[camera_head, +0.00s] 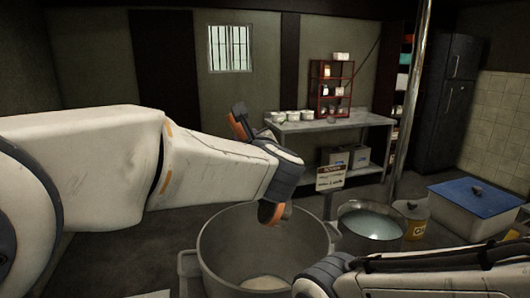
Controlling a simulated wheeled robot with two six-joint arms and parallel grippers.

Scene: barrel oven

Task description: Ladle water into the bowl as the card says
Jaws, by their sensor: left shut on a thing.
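A large grey metal bowl (212,250) stands in front of me, with some pale stuff on its floor. A round metal tub of water (371,224) stands to its right. The card (331,177) is on a small stand behind them; its writing is too small to read. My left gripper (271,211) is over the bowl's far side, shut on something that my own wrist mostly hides. I cannot make out the ladle clearly. My right arm reaches in along the bottom right, by the bowl's right side; its fingers do not show.
A yellow bucket (413,218) and a white bin with a blue lid (476,192) stand right of the tub. A metal pole (411,110) rises behind the tub. A table (325,122) with small containers and a red rack (333,88) is at the back. Open floor lies at left.

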